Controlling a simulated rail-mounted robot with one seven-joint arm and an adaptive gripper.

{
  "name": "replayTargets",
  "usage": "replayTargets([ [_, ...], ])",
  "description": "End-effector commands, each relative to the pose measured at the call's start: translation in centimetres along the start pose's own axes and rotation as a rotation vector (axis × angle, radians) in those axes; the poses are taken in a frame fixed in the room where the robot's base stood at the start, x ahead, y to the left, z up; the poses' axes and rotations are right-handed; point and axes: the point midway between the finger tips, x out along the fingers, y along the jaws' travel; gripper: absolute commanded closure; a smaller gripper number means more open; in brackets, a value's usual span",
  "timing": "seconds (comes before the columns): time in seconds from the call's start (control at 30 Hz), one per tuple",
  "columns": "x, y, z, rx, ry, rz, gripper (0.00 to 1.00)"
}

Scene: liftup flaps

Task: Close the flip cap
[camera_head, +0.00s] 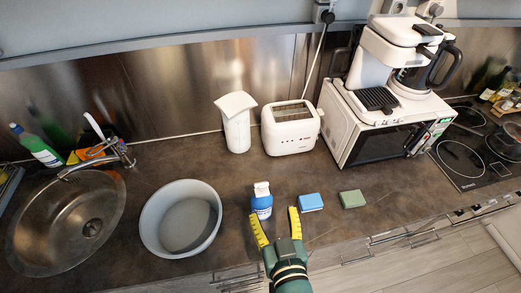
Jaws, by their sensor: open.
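A small blue bottle (262,208) with a white cap (262,188) stands upright on the dark counter near the middle. The cap is too small in the picture to tell how its lid sits. My gripper (274,213) reaches in from the front edge with its two yellow fingers spread apart. Its left finger is close to the lower front of the bottle; I cannot tell if they touch. The right finger is to the right of the bottle.
A grey basin (152,222) stands left of the bottle. A blue block (311,202) and a green block (352,199) lie to its right. Behind are a white flared container (237,132), a toaster (288,138) and a microwave (345,120). The counter directly behind the bottle is clear.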

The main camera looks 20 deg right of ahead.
Motion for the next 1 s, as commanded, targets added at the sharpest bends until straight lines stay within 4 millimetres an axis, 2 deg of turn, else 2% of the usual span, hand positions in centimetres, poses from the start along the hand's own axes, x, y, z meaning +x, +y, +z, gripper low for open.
replayTargets([
  [0.03,-1.2,-0.1,-1.7,-0.005,-0.040,-0.005,0.28],
  [0.17,-2.1,-0.3,-1.1,-0.011,-0.100,-0.016,0.28],
  [0.33,-0.8,-0.4,-0.2,-0.013,-0.109,-0.017,0.28],
  [0.47,1.9,-0.4,-0.1,-0.013,-0.106,-0.017,0.28],
  [0.8,10.1,-0.5,0.8,-0.012,-0.105,-0.016,0.28],
  [1.0,13.4,-0.6,1.2,-0.013,-0.106,-0.016,0.28],
])
